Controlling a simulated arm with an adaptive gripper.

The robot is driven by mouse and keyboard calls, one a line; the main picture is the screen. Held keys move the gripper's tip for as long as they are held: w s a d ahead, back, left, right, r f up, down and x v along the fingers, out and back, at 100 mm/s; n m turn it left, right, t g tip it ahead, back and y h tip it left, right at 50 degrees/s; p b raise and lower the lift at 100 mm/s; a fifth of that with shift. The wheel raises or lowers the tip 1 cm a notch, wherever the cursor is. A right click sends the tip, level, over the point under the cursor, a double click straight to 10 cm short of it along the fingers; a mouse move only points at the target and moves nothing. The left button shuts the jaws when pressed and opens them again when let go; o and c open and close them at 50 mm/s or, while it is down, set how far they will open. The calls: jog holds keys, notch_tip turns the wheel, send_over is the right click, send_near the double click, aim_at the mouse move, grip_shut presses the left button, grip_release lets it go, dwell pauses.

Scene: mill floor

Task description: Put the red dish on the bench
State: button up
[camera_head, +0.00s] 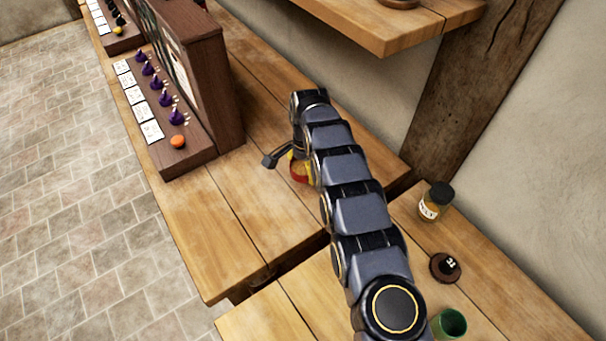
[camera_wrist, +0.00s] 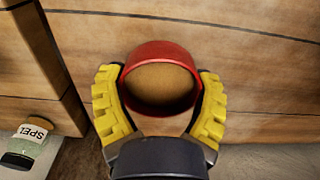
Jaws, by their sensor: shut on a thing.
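The red dish (camera_wrist: 160,106) is round with a raised rim and sits between the two yellow fingers of my gripper (camera_wrist: 158,76) in the wrist view. The fingers press on its left and right sides. In the head view the red dish (camera_head: 299,178) shows beside the end of my arm, partly hidden by it, over the wooden bench (camera_head: 215,240). The dish looks close to the bench top; I cannot tell whether it touches.
A wooden rack (camera_head: 200,150) with white cards and purple pieces stands to the left. A gap divides the sections. A shelf (camera_head: 380,30) hangs above.

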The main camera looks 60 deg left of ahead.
aim_at(303, 169)
jog(key=shift+w+a+f, duration=0.2)
jog(key=shift+a+f, duration=0.2)
jog(key=shift+f, duration=1.7)
jog(key=shift+f, duration=0.1)
jog(key=o, duration=1.1)
notch_tip(303, 169, up, 12)
jog(key=shift+r, duration=0.15)
